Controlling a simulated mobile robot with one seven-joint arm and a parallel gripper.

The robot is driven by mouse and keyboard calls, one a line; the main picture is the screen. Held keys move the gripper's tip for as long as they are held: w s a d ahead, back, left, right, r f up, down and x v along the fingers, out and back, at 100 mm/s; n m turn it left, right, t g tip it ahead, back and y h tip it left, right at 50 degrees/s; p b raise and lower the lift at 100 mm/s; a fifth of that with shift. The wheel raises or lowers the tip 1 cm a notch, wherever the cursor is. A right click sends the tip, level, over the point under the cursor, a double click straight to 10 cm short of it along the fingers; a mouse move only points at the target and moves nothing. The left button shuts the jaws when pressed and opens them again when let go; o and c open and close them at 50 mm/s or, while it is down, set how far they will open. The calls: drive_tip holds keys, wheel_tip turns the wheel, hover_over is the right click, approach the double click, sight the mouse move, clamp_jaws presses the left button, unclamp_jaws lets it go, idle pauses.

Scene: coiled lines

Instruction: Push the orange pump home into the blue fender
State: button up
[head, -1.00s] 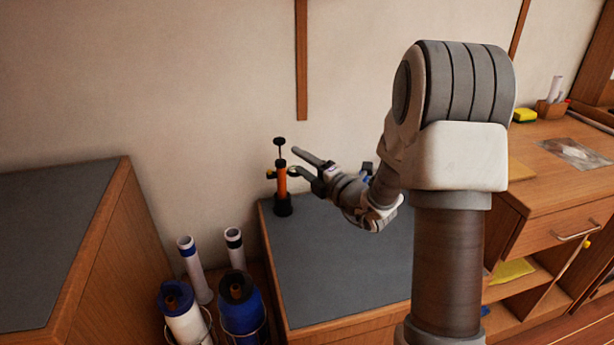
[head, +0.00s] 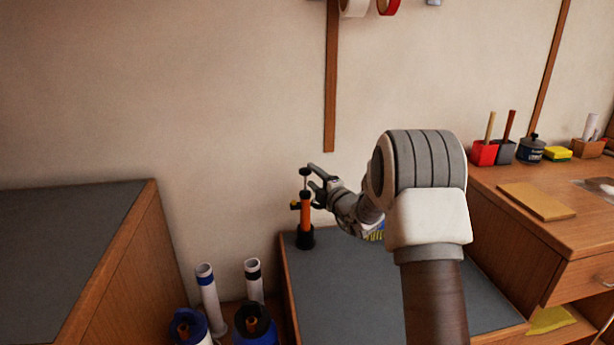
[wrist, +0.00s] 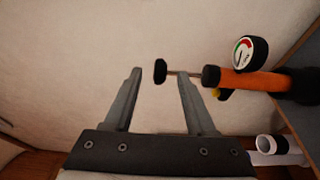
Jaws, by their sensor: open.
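The orange pump (head: 306,213) stands upright on its black base at the left end of a low grey-topped cabinet. Its thin rod and black handle knob (head: 305,171) point up. My gripper (head: 314,176) is open at the pump's top, just to the right of the rod. In the wrist view the knob (wrist: 160,72) shows between the two open fingertips, and the pump body (wrist: 245,82) with its round gauge lies to the right. I cannot tell whether anything touches. The blue fender (head: 270,337) is low in front, with a black top; its lower part is cut off.
A white fender with a blue top (head: 187,327) stands left of the blue fender. Two white tubes (head: 209,300) rise behind them. A taller grey-topped cabinet (head: 70,240) is at left. The low cabinet's top (head: 345,290) is mostly clear. The right bench holds cups and a tin.

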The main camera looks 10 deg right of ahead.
sight(309, 173)
drive_tip(key=shift+b+x, duration=0.35)
drive_tip(key=shift+x, duration=1.85)
drive_tip(key=shift+c, duration=0.2)
clamp_jaws()
drive_tip(key=c, duration=0.8)
unclamp_jaws()
clamp_jaws()
drive_tip(key=shift+r, duration=0.2)
